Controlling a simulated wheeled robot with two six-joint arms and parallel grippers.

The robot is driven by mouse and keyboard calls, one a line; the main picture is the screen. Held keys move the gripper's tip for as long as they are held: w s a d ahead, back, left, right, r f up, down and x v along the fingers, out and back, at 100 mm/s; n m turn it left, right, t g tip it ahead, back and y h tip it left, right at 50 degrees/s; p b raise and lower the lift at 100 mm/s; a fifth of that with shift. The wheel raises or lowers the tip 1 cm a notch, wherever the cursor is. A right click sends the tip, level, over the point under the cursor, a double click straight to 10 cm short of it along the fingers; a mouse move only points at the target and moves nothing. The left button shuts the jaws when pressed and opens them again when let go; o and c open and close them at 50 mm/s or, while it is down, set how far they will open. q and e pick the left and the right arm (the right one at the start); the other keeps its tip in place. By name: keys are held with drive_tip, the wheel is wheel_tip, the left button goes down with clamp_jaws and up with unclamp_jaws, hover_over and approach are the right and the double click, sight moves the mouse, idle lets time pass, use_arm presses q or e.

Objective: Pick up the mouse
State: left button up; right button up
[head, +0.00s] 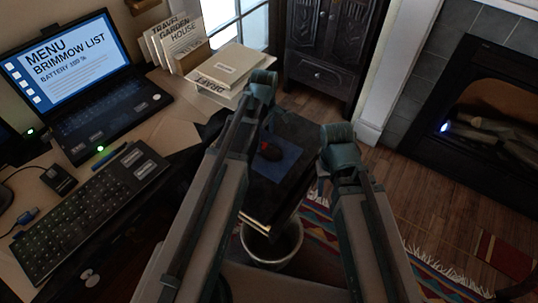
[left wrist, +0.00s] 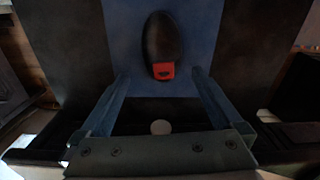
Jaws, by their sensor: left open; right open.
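The mouse (head: 270,151) is a small dark oval with a red end. It lies on a blue mat (head: 287,157) on a dark raised surface, beyond my left arm in the head view. In the left wrist view the mouse (left wrist: 161,40) is upper middle, its red end toward me. My left gripper (left wrist: 159,76) is open and empty, its fingers apart on either side below the red end, not touching the mouse. My right arm (head: 345,175) is in the head view right of the dark surface; its gripper is open, its jaws hard to make out.
A desk at left holds a laptop (head: 75,60), a keyboard (head: 90,205) and a small black device (head: 59,180). Upright books (head: 172,45) and a flat stack (head: 228,65) stand behind. A bin (head: 271,262) is on the floor below. A fireplace (head: 490,125) is at right.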

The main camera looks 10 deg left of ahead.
sight(263, 145)
use_arm(q)
drive_tip(key=f+b, duration=0.5)
drive_tip(key=shift+s+a+f, duration=0.15)
drive_tip(key=shift+a, duration=0.15)
drive_tip(key=c, duration=1.3)
drive_tip(key=shift+r, duration=0.25)
